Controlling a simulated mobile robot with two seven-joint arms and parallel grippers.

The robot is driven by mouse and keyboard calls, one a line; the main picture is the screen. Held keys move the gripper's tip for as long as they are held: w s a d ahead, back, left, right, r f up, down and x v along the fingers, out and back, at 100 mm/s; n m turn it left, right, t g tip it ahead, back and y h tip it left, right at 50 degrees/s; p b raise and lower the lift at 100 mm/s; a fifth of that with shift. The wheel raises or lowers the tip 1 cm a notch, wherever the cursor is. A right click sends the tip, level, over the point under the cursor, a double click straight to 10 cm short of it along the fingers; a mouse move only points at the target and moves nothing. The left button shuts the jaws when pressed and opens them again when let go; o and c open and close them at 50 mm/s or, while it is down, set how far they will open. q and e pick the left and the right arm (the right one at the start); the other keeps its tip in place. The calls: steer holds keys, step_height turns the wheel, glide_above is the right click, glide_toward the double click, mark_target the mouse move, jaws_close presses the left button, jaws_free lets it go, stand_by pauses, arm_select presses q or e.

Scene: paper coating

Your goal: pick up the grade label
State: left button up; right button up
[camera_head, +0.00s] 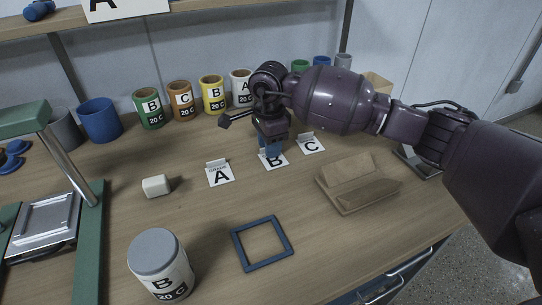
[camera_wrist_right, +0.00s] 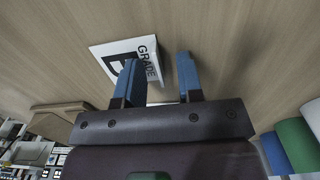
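Three white grade labels stand in a row on the wooden table: label A (camera_head: 220,174), label B (camera_head: 278,161) and label C (camera_head: 310,144). My right gripper (camera_head: 271,150) is over label B and hides part of it in the head view. In the right wrist view the gripper (camera_wrist_right: 158,78) has its two blue fingers apart. Label B (camera_wrist_right: 108,50) lies below and beside them, with "GRADE" readable and its letter partly hidden by the left finger. Nothing shows held between the fingers. My left gripper is not in view.
Lettered cans, including a green one (camera_head: 148,108) and a yellow one (camera_head: 213,95), line the back. A blue square frame (camera_head: 262,243), a white block (camera_head: 156,186), a wooden holder (camera_head: 357,184) and a grey-lidded can (camera_head: 160,264) stand nearer. The table between the labels and the blue frame is clear.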

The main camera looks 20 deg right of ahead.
jaws_close()
steer(key=shift+r, duration=0.1)
